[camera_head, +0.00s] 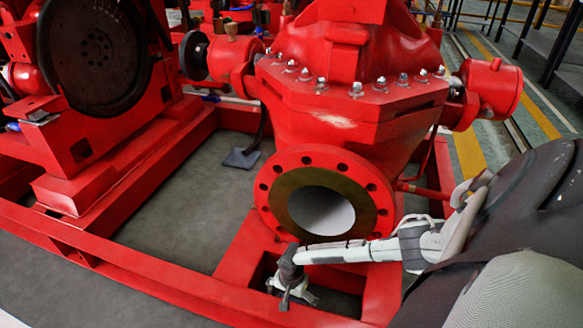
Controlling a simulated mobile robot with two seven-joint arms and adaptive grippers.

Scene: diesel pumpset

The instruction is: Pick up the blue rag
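I cannot make out a clear blue rag. A flat dull blue-grey patch (240,158) lies on the grey floor inside the red frame, left of the pump flange. It is too small to tell whether it is cloth or a metal foot plate. My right gripper (290,290) is at the lower middle, at the end of a white arm coming from the right. It is in front of and below the round flange opening, over a gap in the red base frame. Its fingers point down and are too small to tell open or shut. My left gripper is out of view.
The red pump (345,130) with its bolted casing and open flange (270,195) fills the middle. A red engine with a dark flywheel (95,55) stands at left. Red frame rails (130,262) border the grey floor. Dark bulky shapes block the lower right.

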